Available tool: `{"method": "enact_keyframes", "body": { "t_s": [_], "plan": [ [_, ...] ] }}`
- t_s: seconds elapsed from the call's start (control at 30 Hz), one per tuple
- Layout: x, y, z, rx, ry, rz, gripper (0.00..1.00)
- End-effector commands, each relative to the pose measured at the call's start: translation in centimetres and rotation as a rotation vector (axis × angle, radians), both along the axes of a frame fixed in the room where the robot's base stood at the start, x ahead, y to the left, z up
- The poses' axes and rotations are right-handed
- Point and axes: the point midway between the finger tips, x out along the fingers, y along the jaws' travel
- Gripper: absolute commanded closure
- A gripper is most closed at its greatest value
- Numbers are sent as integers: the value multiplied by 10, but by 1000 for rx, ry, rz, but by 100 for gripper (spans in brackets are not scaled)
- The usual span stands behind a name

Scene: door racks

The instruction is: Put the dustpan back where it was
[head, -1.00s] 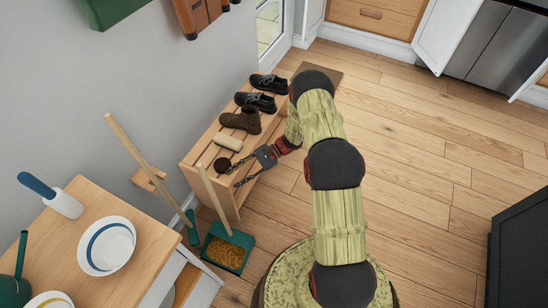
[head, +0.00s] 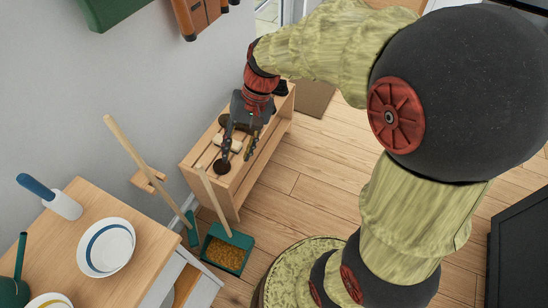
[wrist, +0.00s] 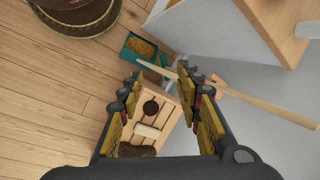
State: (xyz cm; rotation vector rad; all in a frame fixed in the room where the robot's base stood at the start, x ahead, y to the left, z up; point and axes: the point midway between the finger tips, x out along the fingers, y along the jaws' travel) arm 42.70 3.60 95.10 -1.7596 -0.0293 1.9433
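The dustpan (head: 226,250) is green, with yellow-brown debris in its pan. It stands on the floor beside the front end of the slatted rack, and its light wooden handle rises upright beside the rack. It also shows in the wrist view (wrist: 139,47), with its handle pointing towards the gap between my fingers. My gripper (head: 238,152) is above the rack, open and empty, apart from the dustpan. In the wrist view my gripper (wrist: 166,95) has its fingers wide apart, with nothing between the pads.
The wooden rack (head: 227,183) holds a cream block (wrist: 147,131), a dark round item (wrist: 151,107) and shoes, mostly hidden by my arm. A broom (head: 146,158) leans at a small wooden wall bracket (head: 148,180). A table (head: 60,245) holds bowls.

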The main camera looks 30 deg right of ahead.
Motion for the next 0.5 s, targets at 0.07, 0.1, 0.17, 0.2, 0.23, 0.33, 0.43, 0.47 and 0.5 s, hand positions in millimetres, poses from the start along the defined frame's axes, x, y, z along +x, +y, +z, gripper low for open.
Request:
{"method": "enact_keyframes", "body": {
  "t_s": [0.07, 0.1, 0.17, 0.2, 0.23, 0.33, 0.43, 0.47, 0.5],
  "plan": [
    [-19, -1, 20, -61, -73, 40, 65],
    [-27, -3, 29, -92, -108, 59, 65],
    [-41, -5, 40, -137, -159, 85, 65],
    [-49, -7, 47, -166, -195, 103, 65],
    [-56, -9, 52, -189, -221, 115, 65],
    [-77, -15, 67, -262, -312, 156, 65],
    [-96, -21, 79, -330, -400, 192, 65],
    [-102, -23, 82, -350, -425, 201, 65],
    [-108, -26, 86, -372, -455, 211, 65]
  ]
}}
